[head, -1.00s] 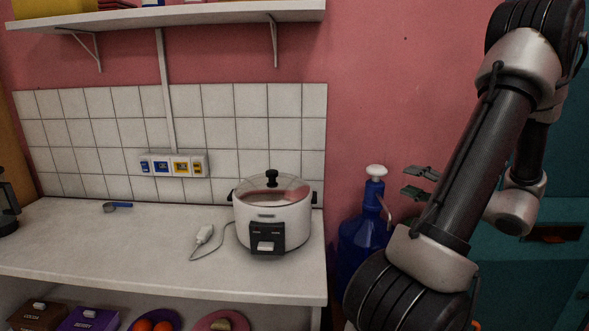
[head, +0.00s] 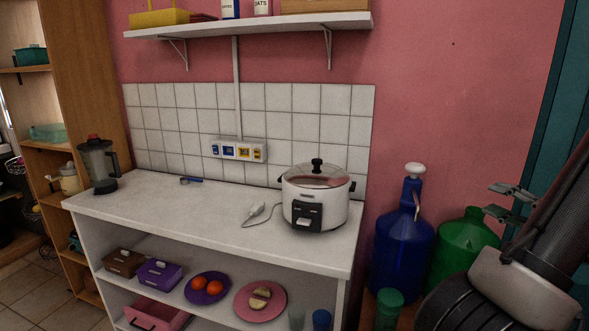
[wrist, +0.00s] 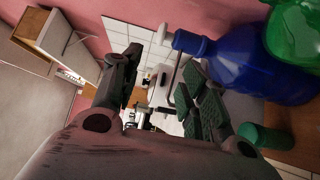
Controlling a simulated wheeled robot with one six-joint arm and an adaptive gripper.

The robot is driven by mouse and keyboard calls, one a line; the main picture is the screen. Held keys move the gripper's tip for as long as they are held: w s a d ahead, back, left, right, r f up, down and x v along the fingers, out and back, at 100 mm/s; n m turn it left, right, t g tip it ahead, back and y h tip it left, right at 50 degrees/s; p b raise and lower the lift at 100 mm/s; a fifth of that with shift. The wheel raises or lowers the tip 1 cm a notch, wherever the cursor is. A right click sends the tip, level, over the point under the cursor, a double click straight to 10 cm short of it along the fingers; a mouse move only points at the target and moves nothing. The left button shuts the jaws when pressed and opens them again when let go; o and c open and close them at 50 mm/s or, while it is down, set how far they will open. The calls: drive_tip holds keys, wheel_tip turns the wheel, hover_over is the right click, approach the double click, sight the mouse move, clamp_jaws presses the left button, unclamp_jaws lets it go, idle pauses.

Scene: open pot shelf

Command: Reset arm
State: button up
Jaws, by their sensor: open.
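My gripper (head: 507,202) is at the right of the head view, with its fingertips pointing left in front of or beside the green bottle. My arm covers what lies behind it at the right edge. In the wrist view my gripper (wrist: 160,98) has its two dark fingers spread apart, with nothing held between them.
A white rice cooker (head: 315,197) stands on the white counter (head: 160,207). A blue bottle (head: 402,240) and green bottle (head: 462,248) stand right of it, close to my gripper. A small green cup (head: 388,306) is in front. A wall shelf (head: 250,27) hangs above.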

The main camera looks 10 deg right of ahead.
drive_tip(key=s+a+f+n+g+y, duration=0.1)
drive_tip(key=s+a+f+n+g, duration=0.25)
drive_tip(key=f+n, duration=0.45)
drive_tip(key=s+a+r+n+g, duration=0.1)
drive_tip(key=s+a+n+g, duration=0.4)
drive_tip(key=n, duration=0.6)
drive_tip(key=s+a+n+g, duration=0.3)
drive_tip(key=a+n+g, duration=0.35)
drive_tip(key=n, duration=0.45)
drive_tip(key=w+a+r+n+t+h, duration=0.1)
drive_tip(key=w+a+r+n+h, duration=0.1)
drive_tip(key=a+r+n, duration=0.4)
drive_tip(key=w+a+r+n+t+h, duration=0.1)
drive_tip(key=a+r+n, duration=0.4)
drive_tip(key=n, duration=1)
wheel_tip(320, 180, up, 2)
drive_tip(key=shift+w+a+r+h, duration=0.1)
drive_tip(key=shift+w+a+h, duration=0.35)
drive_tip(key=shift+h, duration=0.75)
drive_tip(key=shift+w+a, duration=0.1)
drive_tip(key=shift+a, duration=0.05)
drive_tip(key=shift+c, duration=1.5)
